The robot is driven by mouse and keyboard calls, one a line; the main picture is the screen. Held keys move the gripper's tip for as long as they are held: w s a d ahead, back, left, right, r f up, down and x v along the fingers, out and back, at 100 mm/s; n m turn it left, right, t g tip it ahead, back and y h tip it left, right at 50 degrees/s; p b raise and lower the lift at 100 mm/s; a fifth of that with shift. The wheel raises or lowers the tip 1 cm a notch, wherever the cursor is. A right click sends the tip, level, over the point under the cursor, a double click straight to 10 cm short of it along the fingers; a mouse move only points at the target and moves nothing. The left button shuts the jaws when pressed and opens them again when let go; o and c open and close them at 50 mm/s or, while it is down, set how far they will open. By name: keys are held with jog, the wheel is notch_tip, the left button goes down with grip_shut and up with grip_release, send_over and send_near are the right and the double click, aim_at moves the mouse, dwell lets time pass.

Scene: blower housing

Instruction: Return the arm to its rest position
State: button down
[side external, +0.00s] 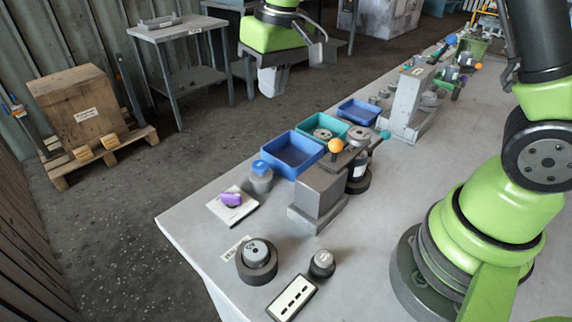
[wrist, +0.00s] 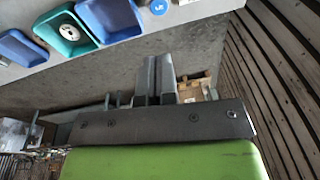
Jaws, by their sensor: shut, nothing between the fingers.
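My gripper (side external: 272,82) hangs at the top of the side view, beyond the table's left edge as pictured, with grey fingers below a green wrist body. In the wrist view my gripper (wrist: 155,78) shows its two fingers side by side, closed and empty. The fingers are clear of everything on the table (side external: 205,265). No marker of a rest position shows.
A fixture with an orange knob (side external: 335,146) stands mid-table, beside a blue tray (side external: 273,160) and a teal tray (side external: 343,125). A blue-capped cylinder (side external: 262,180) and a dark round part (side external: 257,262) stand nearer. A grey side table (side external: 175,32) stands on the floor.

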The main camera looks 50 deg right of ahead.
jog(key=s+r+m+t, duration=0.1)
jog(key=s+r, duration=0.3)
jog(key=s, duration=0.6)
jog(key=s+d+r+m+t+y, duration=0.1)
jog(key=s+r+t, duration=0.3)
jog(key=s, duration=0.5)
jog(key=shift+s+r+m+t, duration=0.3)
jog(key=shift+s+r+m, duration=0.05)
jog(key=shift+r+m, duration=0.2)
